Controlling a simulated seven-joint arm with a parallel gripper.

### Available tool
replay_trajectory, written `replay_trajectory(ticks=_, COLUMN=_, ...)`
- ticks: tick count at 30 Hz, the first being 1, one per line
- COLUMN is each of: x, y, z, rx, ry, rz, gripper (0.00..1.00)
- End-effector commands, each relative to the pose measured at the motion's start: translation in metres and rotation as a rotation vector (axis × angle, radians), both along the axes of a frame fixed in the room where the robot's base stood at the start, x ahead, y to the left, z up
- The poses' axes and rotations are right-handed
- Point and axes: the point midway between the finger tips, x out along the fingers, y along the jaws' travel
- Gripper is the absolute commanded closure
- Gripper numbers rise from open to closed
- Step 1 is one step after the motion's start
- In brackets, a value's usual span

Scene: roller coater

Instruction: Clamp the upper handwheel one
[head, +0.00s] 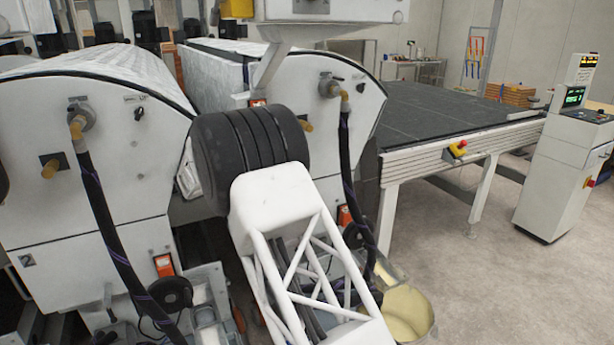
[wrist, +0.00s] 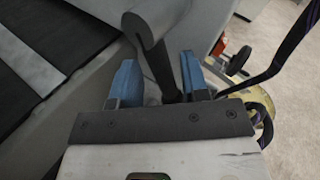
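In the wrist view, the two blue fingers of my gripper (wrist: 158,62) are apart, one on each side of a dark, narrow part (wrist: 158,66). This part joins a grey cylinder (wrist: 150,22) and looks like the upper handwheel seen edge-on, though I cannot be sure. A gap shows between it and the left finger; it lies close to the right finger, and contact there is unclear. In the head view, my arm hides the gripper and whatever is at it. A lower black handwheel (head: 353,235) shows right of my arm, and also in the wrist view (wrist: 238,61).
White coater housings (head: 100,180) stand at the left, with dark hoses (head: 345,160) hanging from them. A yellowish bucket (head: 408,312) stands on the floor at lower right. A dark conveyor table (head: 440,115) and control console (head: 565,160) stand at right. Open floor lies between.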

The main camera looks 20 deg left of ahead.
Motion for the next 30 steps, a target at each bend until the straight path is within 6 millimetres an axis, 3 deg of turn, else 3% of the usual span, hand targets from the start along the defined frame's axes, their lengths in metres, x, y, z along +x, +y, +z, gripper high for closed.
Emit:
replay_trajectory(ticks=22, x=0.011, y=0.012, z=-0.004, rx=0.231, ry=-0.23, rz=0.002, gripper=0.59)
replay_trajectory(ticks=30, x=-0.013, y=0.017, z=-0.003, rx=0.233, ry=-0.232, rz=0.003, gripper=0.59)
